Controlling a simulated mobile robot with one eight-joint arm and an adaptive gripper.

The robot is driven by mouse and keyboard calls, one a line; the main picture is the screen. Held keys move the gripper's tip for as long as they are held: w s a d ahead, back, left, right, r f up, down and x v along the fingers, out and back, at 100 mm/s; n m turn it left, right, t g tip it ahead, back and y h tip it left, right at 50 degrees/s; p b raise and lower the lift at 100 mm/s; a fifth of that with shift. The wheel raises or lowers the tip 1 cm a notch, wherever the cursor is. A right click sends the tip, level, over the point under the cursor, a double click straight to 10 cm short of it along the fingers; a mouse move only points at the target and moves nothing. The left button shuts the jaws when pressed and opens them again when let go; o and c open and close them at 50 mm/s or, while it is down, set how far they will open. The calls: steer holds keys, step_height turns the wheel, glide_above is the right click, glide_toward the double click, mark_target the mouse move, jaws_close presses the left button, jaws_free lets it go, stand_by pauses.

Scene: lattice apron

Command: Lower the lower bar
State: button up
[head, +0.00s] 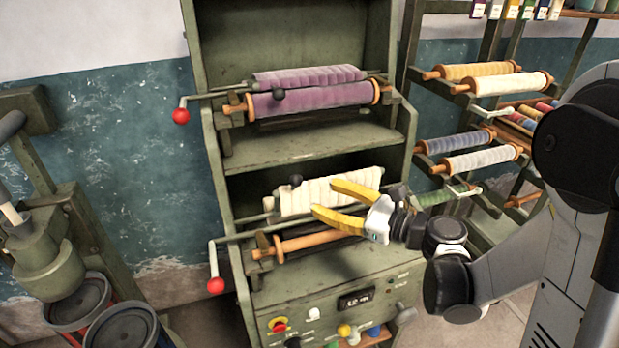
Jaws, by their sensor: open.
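The green machine (310,150) has an upper and a lower roller station. At the lower one, a thin grey bar (240,237) runs across the front of a white roll (300,199). A crank with a red ball (215,285) hangs at its left end. A black knob (295,180) stands above the white roll. My gripper (322,196) has yellow fingers and is open, with nothing seen between them. It appears in front of the white roll and hides the bar's right part. I cannot tell whether it touches the bar.
The upper station holds a purple roll (325,97) and another red-ball crank (181,115). A bare wooden roller (305,241) lies below the lower bar. A control panel (340,308) is underneath. A rack of thread rolls (510,84) stands right; a green device (50,260) stands left.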

mark_target(295, 180)
steer(key=shift+m+t, duration=0.4)
steer(key=shift+m, duration=0.4)
steer(key=b+x, duration=0.2)
steer(key=x, duration=0.8)
steer(key=shift+w+d+r, duration=0.15)
steer(key=shift+d+r, duration=0.05)
steer(key=shift+d, duration=0.05)
jaws_close()
